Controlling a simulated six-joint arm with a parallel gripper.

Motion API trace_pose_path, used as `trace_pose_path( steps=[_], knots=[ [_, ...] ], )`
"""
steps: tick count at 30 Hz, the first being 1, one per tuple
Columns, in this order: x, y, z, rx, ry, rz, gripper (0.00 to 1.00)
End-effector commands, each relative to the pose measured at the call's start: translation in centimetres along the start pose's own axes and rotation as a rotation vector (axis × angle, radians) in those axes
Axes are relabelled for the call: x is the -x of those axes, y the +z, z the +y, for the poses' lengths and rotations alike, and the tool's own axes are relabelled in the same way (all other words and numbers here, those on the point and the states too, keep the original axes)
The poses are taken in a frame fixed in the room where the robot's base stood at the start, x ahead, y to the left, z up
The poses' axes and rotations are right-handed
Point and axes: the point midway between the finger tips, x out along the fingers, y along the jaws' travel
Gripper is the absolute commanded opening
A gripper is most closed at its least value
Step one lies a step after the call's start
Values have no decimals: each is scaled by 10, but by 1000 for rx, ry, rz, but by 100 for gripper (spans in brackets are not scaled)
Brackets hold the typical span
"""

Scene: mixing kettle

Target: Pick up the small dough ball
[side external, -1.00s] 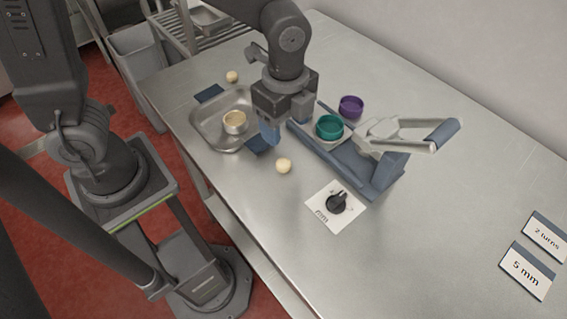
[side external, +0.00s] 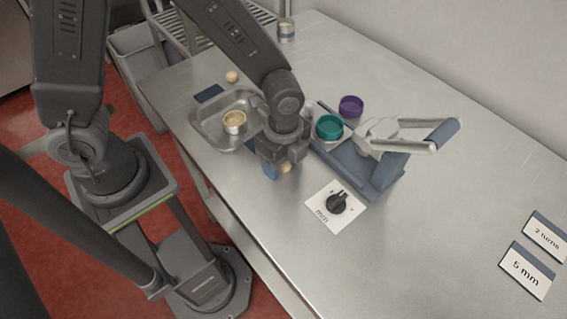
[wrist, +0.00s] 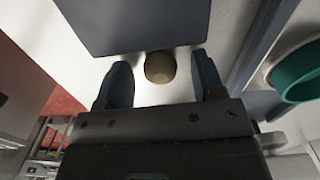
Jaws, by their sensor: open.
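A pale dough ball (side external: 286,168) sits on the steel table, partly hidden by my gripper in the side view. My gripper (side external: 275,170) points down over it. In the wrist view the same ball (wrist: 160,67) shows between the two dark blue fingers of my open gripper (wrist: 161,75), with gaps on both sides. How far the fingertips are above the table is hard to tell. A second pale ball (side external: 232,76) lies at the table's far left, beyond the tray, near a dark blue pad (side external: 209,94).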

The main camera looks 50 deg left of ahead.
Motion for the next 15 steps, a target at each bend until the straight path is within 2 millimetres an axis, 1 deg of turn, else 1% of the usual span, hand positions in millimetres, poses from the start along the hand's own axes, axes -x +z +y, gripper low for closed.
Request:
trace_pose_path(
  steps=[3, 15],
  knots=[
    [0, 0, 0, 0, 0, 0, 62],
    [1, 0, 0, 0, -1, 0, 23]
  ],
)
